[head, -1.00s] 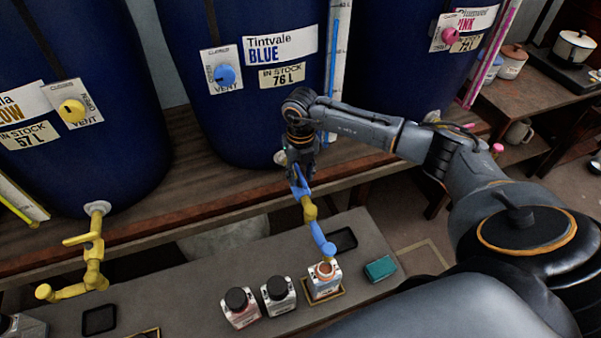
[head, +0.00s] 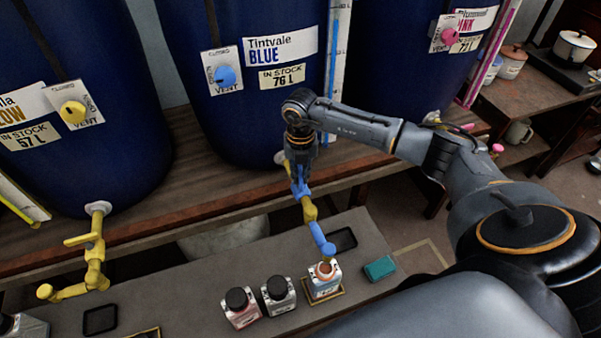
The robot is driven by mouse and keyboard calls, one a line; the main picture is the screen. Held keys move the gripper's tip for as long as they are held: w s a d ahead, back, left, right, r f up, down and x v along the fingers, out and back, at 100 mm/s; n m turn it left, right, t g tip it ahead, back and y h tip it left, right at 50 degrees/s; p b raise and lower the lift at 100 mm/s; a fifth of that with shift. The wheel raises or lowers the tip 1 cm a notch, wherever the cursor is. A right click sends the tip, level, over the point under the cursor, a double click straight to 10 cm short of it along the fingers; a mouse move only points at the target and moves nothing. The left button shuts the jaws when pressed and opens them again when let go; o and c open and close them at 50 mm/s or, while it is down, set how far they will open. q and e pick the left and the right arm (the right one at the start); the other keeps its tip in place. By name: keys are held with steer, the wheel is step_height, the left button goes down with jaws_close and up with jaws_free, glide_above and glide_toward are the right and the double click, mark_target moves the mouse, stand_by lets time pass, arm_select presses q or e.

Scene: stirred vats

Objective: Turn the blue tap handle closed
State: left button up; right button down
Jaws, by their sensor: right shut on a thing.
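The blue tap handle (head: 299,187) is at the top of the blue vat's tap, in front of the middle vat. My right gripper (head: 301,171) reaches down over the tap and is shut on the handle, partly hiding it. The tap's spout (head: 321,238) has a brass-coloured middle and a blue end, and it points down over an open bottle (head: 322,279). My left gripper is not in view.
The middle blue vat (head: 235,130) stands behind on a wooden shelf. Two capped bottles (head: 278,294) (head: 240,306) stand left of the open one. A teal block (head: 379,268) lies to its right. A yellow tap (head: 91,262) juts out at left.

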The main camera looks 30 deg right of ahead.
steer(key=m, duration=0.3)
steer(key=shift+r+m+p, duration=0.1)
steer(key=shift+m+p, duration=0.3)
steer(key=m+p, duration=0.1)
steer(key=m, duration=0.2)
steer(key=shift+m, duration=0.3)
steer(key=m+p, duration=0.1)
steer(key=m, duration=0.3)
steer(key=shift+p, duration=0.35)
steer(key=shift+m+p, duration=0.5)
steer(key=shift+m, duration=0.9)
steer(key=c, duration=1.4)
jaws_free()
steer(key=shift+o, duration=0.2)
